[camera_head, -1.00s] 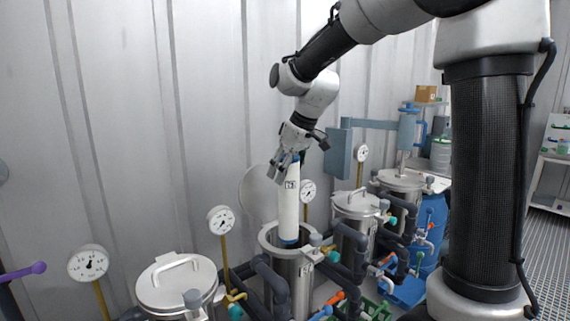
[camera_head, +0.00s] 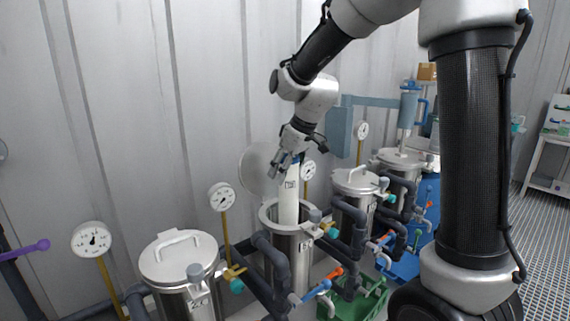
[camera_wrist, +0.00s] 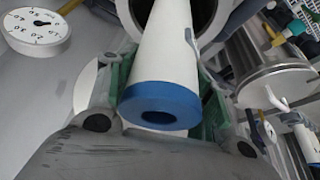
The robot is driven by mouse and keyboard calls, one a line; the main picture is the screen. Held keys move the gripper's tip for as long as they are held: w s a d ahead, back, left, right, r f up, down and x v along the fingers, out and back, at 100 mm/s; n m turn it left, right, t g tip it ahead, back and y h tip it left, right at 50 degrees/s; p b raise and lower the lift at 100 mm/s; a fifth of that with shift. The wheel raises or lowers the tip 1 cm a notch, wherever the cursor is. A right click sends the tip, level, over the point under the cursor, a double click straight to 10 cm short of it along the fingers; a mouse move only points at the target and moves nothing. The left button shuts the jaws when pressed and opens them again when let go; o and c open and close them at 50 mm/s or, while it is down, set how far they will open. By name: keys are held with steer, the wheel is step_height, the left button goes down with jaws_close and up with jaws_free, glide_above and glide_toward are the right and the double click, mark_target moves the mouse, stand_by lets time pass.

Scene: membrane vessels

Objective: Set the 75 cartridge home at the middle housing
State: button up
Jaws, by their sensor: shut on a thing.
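The white 75 cartridge (camera_head: 289,203) stands nearly upright, its lower end inside the mouth of the open middle housing (camera_head: 290,250). Its printed label faces the head camera near the top. My gripper (camera_head: 287,165) is shut on the cartridge's upper end. In the wrist view the cartridge (camera_wrist: 165,55) shows its blue end cap (camera_wrist: 160,105) between my fingers, and its far end runs into the dark housing opening (camera_wrist: 205,18). The cartridge's lower end is hidden by the housing wall. The housing's round lid (camera_head: 258,168) is swung open behind it.
A closed lidded housing (camera_head: 180,260) stands at the left, and another (camera_head: 355,183) at the right. Pressure gauges (camera_head: 221,197) on yellow stems stand behind the housings. Dark pipes with coloured valves crowd the front. A green crate (camera_head: 355,300) sits on the floor.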

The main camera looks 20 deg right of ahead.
mark_target(297, 203)
steer(key=shift+f, duration=9.5)
steer(key=o, duration=1.5)
steer(key=shift+o, duration=0.2)
steer(key=v, duration=1.2)
